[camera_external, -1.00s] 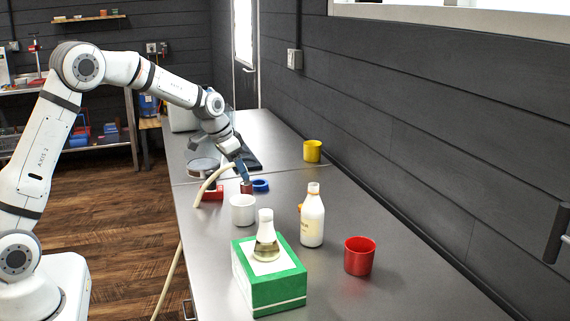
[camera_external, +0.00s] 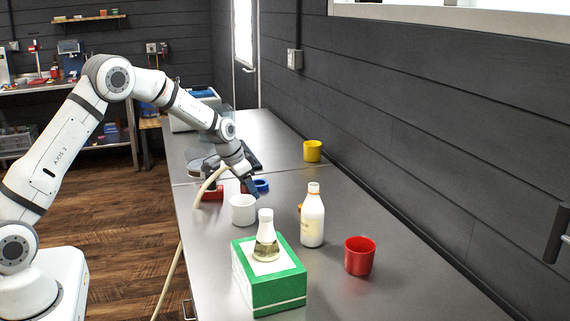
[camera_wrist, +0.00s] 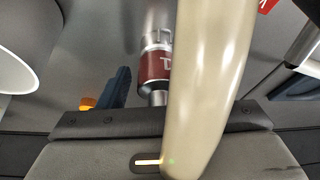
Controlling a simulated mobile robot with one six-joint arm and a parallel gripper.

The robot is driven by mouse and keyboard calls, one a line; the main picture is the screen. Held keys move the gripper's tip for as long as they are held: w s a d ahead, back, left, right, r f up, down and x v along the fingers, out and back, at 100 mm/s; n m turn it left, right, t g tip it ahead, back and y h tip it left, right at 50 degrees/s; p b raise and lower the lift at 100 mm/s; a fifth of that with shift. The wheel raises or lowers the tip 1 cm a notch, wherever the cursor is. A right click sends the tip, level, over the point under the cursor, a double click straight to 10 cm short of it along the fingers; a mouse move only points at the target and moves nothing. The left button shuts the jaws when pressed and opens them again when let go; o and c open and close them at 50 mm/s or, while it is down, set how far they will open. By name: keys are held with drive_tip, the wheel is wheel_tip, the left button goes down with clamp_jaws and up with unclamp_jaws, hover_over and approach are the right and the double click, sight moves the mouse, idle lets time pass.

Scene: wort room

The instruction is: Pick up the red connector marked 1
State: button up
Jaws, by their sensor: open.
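The dark red connector (camera_wrist: 155,67) with a metal end shows in the wrist view. A pale hose (camera_wrist: 210,85) crosses in front of its right side and hides part of its marking, so I cannot read a 1. In the external view, only a sliver of the connector (camera_external: 243,188) shows behind my gripper (camera_external: 252,189), near the white cup (camera_external: 243,209).
The hose (camera_external: 208,185) arches over the bench beside a red block (camera_external: 213,194). A bottle (camera_external: 312,220), a flask (camera_external: 266,235) on a green box (camera_external: 270,285) and a red cup (camera_external: 359,256) stand nearer the camera.

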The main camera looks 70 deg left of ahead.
drive_tip(key=shift+c, duration=0.3)
drive_tip(key=c, duration=1.1)
